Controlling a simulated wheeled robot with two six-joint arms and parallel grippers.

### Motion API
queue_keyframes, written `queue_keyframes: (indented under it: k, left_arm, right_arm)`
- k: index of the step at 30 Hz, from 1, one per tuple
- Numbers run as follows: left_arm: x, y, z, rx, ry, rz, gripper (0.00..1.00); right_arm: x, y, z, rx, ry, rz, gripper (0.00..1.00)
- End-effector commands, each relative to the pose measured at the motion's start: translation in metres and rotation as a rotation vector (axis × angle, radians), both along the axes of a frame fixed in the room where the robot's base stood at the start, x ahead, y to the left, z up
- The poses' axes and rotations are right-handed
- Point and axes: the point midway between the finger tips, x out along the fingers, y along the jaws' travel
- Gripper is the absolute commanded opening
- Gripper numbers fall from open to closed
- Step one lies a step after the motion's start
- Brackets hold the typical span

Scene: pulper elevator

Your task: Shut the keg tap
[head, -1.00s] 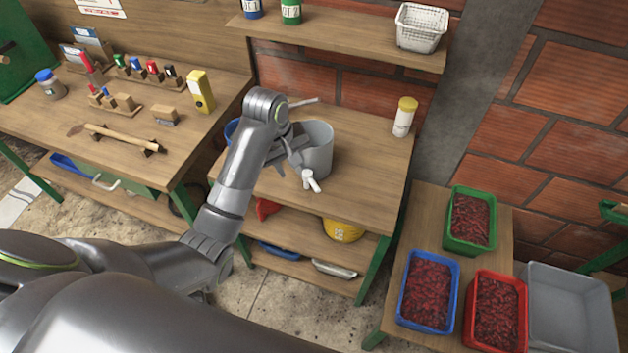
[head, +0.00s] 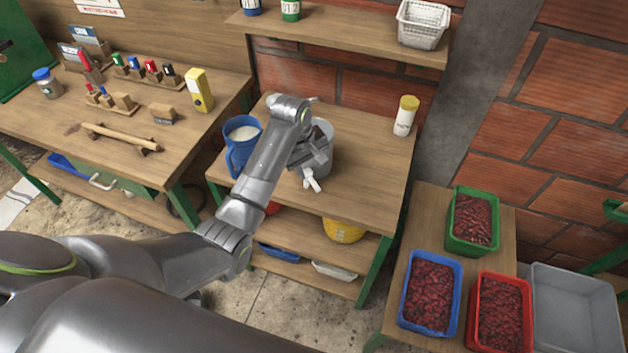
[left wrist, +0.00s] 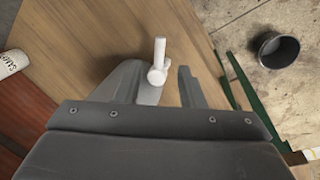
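The keg is a grey cylinder (head: 325,165) on the middle bench in the head view, partly hidden behind my left arm and gripper. Its white tap (head: 311,180) sticks out low on the front side. My left gripper (head: 313,160) is just above the tap, in front of the keg. In the left wrist view the white tap (left wrist: 158,62) shows at the gap between the two fingertips of my left gripper (left wrist: 166,72). The fingers are apart, and I cannot tell whether either touches the tap. My right gripper is not in view.
A blue jug with white contents (head: 240,150) stands left of the keg, close to my forearm. A yellow-capped white bottle (head: 404,117) stands at the bench's back right. A shelf (head: 340,38) hangs above. The bench right of the keg is clear.

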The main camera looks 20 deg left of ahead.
Motion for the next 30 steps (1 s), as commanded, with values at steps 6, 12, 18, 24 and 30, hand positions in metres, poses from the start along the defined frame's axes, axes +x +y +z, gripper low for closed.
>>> queue_keyframes:
  k: [6,12,18,24,30]
  left_arm:
    - [0.005,-0.006,-0.040,-0.001,0.003,-0.001,0.36]
    - [0.009,-0.009,-0.062,0.001,0.001,-0.001,0.36]
    - [0.010,-0.010,-0.070,0.000,-0.002,-0.001,0.36]
    - [0.010,-0.010,-0.070,0.000,-0.002,-0.001,0.36]
    - [0.010,-0.010,-0.070,0.000,-0.002,-0.001,0.18]
  right_arm:
    - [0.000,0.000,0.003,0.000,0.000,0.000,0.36]
    - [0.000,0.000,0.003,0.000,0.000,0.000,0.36]
    - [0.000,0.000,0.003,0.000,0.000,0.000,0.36]
    - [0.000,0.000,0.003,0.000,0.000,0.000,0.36]
    - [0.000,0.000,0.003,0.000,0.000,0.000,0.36]
